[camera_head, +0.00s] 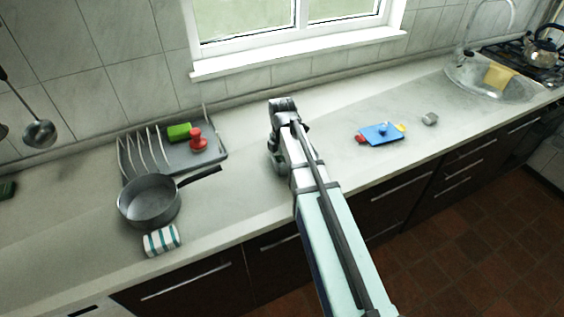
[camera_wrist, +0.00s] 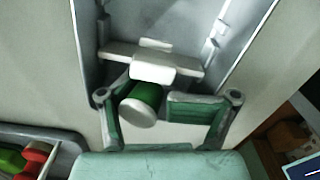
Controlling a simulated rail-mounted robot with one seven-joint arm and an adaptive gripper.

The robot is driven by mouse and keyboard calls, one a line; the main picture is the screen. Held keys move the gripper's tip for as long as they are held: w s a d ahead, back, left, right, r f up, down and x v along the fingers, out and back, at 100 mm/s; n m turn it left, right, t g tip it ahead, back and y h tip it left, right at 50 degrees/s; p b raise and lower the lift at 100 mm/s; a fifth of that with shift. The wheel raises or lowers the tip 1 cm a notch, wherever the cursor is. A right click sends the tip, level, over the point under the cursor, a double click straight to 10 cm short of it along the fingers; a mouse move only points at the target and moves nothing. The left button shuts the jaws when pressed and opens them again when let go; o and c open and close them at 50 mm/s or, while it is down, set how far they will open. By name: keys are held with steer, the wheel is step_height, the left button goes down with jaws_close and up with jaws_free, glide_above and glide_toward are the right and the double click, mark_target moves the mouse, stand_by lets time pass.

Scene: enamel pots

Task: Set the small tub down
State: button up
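My gripper (camera_wrist: 164,110) hangs over the counter (camera_head: 250,190). In the head view my own arm covers most of it, and its fingertips do not show clearly. In the wrist view a short green cylinder with a pale round end (camera_wrist: 140,105) shows between the dark green links of the gripper. I cannot tell whether this is the small tub or whether the fingers press on it. A pale crossbar and grey side pieces lie above it in that view. No tub can be made out for certain in the head view.
A dish rack (camera_head: 215,160) holds a green block and a red item; a grey pan (camera_head: 150,200) and striped cloth (camera_head: 161,240) are nearby. Right are a blue board (camera_head: 382,133), a small grey object (camera_head: 430,119) and the sink (camera_head: 465,82). Counter beside my arm looks clear.

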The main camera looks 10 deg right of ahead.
steer(key=shift+r, duration=0.1)
step_height(320, 180, up, 13)
steer(key=b, duration=0.1)
steer(key=shift+r+b, duration=0.15)
steer(key=shift+b, duration=0.15)
stand_by(0.4)
